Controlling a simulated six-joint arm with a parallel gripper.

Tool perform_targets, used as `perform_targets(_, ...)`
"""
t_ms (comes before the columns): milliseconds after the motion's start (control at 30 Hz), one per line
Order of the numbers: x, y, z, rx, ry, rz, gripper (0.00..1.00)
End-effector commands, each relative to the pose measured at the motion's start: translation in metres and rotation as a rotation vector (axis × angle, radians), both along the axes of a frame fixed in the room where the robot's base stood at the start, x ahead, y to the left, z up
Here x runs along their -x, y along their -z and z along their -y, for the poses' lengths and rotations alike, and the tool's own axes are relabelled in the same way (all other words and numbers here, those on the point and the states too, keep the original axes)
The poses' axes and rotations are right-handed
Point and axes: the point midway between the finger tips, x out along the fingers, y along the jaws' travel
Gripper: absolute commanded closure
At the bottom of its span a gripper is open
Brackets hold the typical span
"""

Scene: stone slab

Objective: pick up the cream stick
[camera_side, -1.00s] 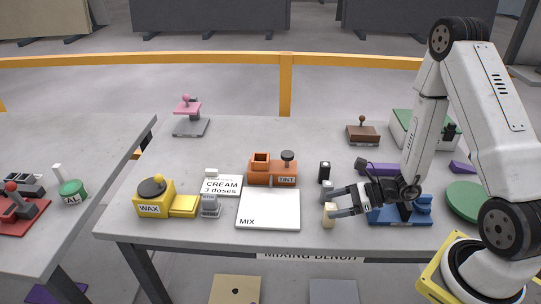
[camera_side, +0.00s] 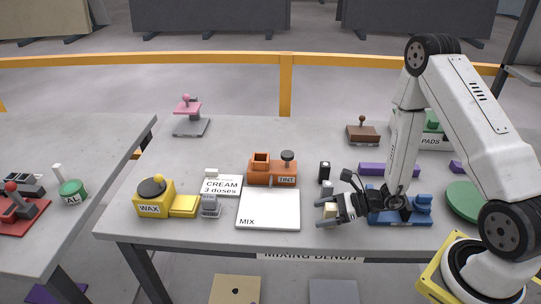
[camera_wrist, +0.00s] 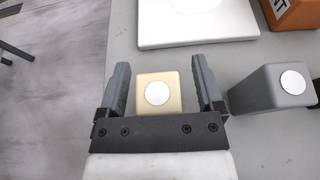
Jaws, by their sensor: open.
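The cream stick (camera_wrist: 160,92) is a pale block with a round white disc on its top. In the wrist view it stands between the two open fingers of my gripper (camera_wrist: 161,85), with a gap visible on both sides. In the side view the cream stick (camera_side: 329,211) shows between the fingers of my gripper (camera_side: 325,212), partly hidden by them. The gripper is low over the table, and I cannot tell how far down the stick its fingers reach.
A grey stick (camera_wrist: 272,88) stands close to the right finger; a black stick (camera_side: 324,171) is behind it. The white MIX board (camera_side: 268,209) lies to the left. A blue stand (camera_side: 412,216) is right of the gripper. The table's front edge is near.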

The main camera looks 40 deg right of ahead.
Motion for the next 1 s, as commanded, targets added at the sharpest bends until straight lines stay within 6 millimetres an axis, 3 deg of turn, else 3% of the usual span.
perform_targets(200, 0.0000, -0.0002, 0.0002, 0.000, 0.000, 0.000, 0.15)
perform_targets(467, 0.0001, -0.0002, 0.0002, 0.000, 0.000, 0.000, 0.97)
perform_targets(1000, -0.0004, -0.0061, 0.0004, 0.000, 0.001, 0.002, 1.00)
